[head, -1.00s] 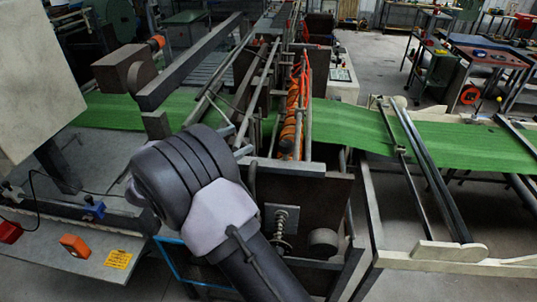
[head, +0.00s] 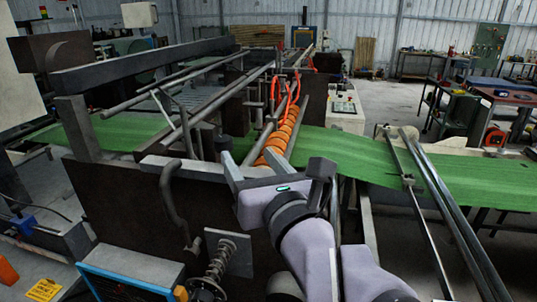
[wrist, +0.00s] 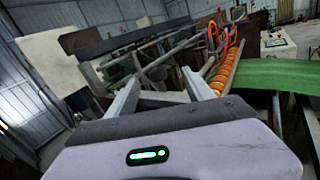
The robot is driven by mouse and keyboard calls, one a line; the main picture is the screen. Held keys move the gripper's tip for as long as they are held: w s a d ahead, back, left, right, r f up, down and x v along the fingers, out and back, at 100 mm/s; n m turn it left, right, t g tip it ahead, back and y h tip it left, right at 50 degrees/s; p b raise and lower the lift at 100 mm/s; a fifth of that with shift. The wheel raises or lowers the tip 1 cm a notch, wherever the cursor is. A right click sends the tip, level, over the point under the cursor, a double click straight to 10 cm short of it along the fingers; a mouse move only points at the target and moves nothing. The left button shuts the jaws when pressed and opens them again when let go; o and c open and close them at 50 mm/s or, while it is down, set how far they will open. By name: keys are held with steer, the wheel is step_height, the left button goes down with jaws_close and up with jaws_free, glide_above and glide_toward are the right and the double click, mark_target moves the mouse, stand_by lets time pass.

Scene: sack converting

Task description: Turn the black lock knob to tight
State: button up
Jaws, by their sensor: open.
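My gripper (wrist: 160,78) is open and empty, its two fingers apart in the wrist view. In the head view my gripper (head: 240,160) is at the near end of the machine, around the height of its top edge. Below and left of it, a spring-loaded screw (head: 217,265) with a dark round end (head: 205,290) sticks out of a grey plate on the dark end panel. I cannot tell whether that end is the black lock knob. No knob stands between my fingers, and no tight mark is readable.
An orange-wrapped roller (head: 282,138) lies beyond my gripper. A green web (head: 350,155) runs across the machine. A curved dark handle (head: 172,200) and a blue-edged box (head: 130,272) stand to the left. Long rails (head: 440,190) are at right.

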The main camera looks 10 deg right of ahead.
steer(key=f, duration=0.2)
steer(key=n+p, duration=0.1)
steer(key=p, duration=0.8)
glide_toward(221, 136)
steer(key=x, duration=1.2)
steer(key=shift+f+b, duration=0.3)
jaws_close()
